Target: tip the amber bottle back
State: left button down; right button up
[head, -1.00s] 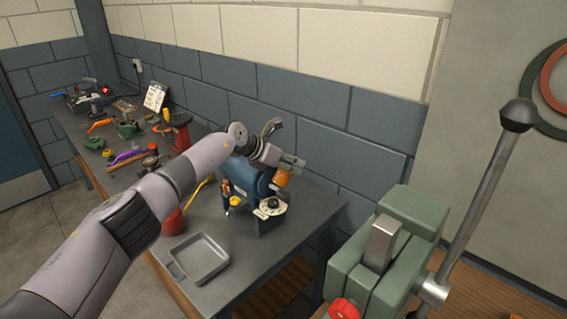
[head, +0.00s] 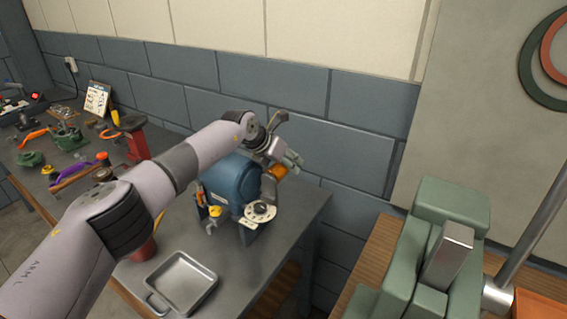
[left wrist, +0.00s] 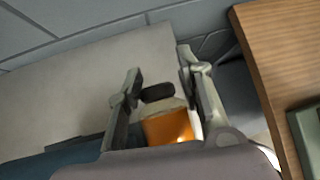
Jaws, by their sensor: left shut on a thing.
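The amber bottle (head: 278,172) shows as a small orange patch at the right side of the blue machine (head: 234,182) in the head view. In the left wrist view the amber bottle (left wrist: 168,128) has a black cap (left wrist: 157,92) and lies between the two fingers. My left gripper (head: 286,158) reaches over the blue machine and is shut on the bottle; its fingers also show in the left wrist view (left wrist: 159,70). The bottle's lower part is hidden by my gripper. I cannot tell its tilt or whether it touches the bench. My right gripper is not in view.
A grey tray (head: 181,285) lies on the bench near its front. A green block-like machine (head: 447,215) stands at the right. Several tools crowd the bench's far left. The bench's right end (head: 305,215) is clear.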

pick_arm(q)
jog(key=shift+a+f+g+y+b, duration=0.15)
jog(key=shift+f+g+y+b, duration=0.05)
jog(key=shift+f, duration=0.25)
jog(key=shift+a+f+g+y+b, duration=0.15)
jog(key=shift+f+g+y, duration=0.05)
jog(key=shift+f, duration=0.25)
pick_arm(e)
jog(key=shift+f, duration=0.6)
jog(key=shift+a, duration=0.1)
pick_arm(q)
jog(key=shift+w, duration=0.1)
jog(key=c, duration=1.6)
grip_release()
jog(key=o, duration=0.4)
jog(key=shift+a+r, duration=0.1)
jog(key=shift+a, duration=0.1)
jog(key=shift+c, duration=0.2)
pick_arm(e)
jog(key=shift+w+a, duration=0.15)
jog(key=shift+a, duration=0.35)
pick_arm(q)
jog(key=shift+r, duration=0.15)
